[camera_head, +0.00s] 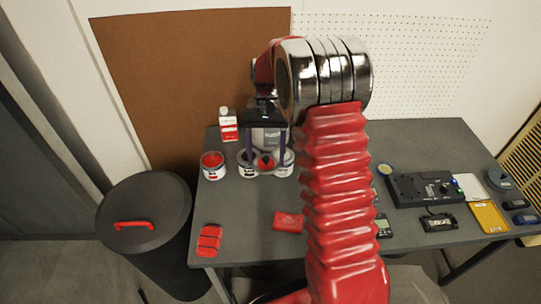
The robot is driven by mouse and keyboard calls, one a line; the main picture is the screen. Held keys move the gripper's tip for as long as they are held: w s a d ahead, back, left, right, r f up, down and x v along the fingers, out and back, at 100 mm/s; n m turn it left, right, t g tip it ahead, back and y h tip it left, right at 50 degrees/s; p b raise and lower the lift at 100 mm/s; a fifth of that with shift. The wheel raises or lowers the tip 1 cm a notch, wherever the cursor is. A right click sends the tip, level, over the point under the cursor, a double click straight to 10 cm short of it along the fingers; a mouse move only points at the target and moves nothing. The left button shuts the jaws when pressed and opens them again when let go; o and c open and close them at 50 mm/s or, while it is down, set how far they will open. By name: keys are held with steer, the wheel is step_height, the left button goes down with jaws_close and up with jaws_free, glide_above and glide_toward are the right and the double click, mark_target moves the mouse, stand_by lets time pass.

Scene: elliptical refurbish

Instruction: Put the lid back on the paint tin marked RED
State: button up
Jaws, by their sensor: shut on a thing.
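A white paint tin (212,168) with a round red top stands on the left part of the table; I cannot read its label. My gripper (265,163) reaches down over the table to its right, beside two more pale tins, a left one (247,170) and a right one (284,170). Its dark fingers are shut on a small red thing (265,161), which looks like a lid. Its full shape and its height above the table are hard to tell. My arm hides part of the table's middle.
A white and red bottle (228,125) stands behind the tin. A red block (209,240) and a red cloth-like piece (288,221) lie in front. A lidded bin (145,213) stands left.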

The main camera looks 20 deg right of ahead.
steer(key=a+n, duration=0.1)
steer(key=w+a+n+h, duration=0.1)
steer(key=a, duration=0.1)
steer(key=w+a+r+n, duration=0.1)
steer(key=a+n, duration=0.1)
steer(key=shift+w+h, duration=0.25)
steer(key=shift+h, duration=0.05)
